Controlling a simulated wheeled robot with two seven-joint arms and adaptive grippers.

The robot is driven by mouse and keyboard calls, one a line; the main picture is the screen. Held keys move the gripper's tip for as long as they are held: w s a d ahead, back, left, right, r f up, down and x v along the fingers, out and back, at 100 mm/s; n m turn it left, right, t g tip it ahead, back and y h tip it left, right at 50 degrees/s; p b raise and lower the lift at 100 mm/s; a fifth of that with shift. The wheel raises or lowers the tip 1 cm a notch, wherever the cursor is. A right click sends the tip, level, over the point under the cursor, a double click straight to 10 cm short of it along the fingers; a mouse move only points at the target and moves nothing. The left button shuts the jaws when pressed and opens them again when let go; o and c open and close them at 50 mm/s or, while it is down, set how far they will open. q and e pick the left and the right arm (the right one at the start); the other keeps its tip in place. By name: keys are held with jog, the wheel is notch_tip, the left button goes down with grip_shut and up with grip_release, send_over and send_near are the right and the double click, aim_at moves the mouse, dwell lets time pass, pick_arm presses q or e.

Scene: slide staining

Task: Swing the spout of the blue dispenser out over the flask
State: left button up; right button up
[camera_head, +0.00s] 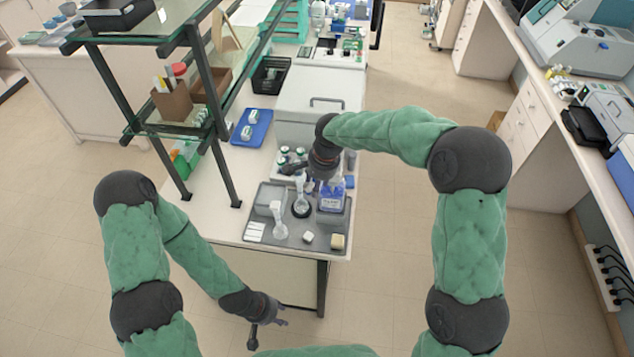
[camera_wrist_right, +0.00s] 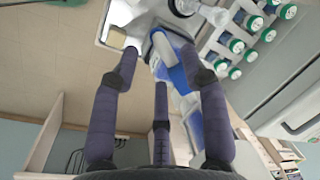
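The blue dispenser (camera_head: 331,196), a bottle of blue liquid, stands at the back right of the grey tray (camera_head: 267,194). The flask (camera_head: 301,204), clear glass in a dark ring, stands just left of it. My right gripper (camera_head: 309,185) is at the dispenser's top and hides its head and spout. In the right wrist view, my right gripper (camera_wrist_right: 158,62) is open, fingers spread, with the blue dispenser (camera_wrist_right: 176,76) beyond and partly between them. I cannot tell whether they touch. The flask's glass (camera_wrist_right: 186,8) shows at the top edge. My left gripper (camera_head: 268,326) is open and empty, low in front of the bench.
A second glass vessel (camera_head: 277,219) stands left of the flask. White slides (camera_head: 254,232) and small blocks (camera_head: 337,241) lie at the tray's front. Green-capped jars (camera_head: 286,159) stand behind. A shelf frame (camera_head: 223,170) rises on the left. Floor right of the bench is clear.

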notch_tip(320, 180, up, 12)
jog(key=s+d, duration=0.1)
jog(key=shift+s+d, duration=0.35)
jog(key=shift+f, duration=0.1)
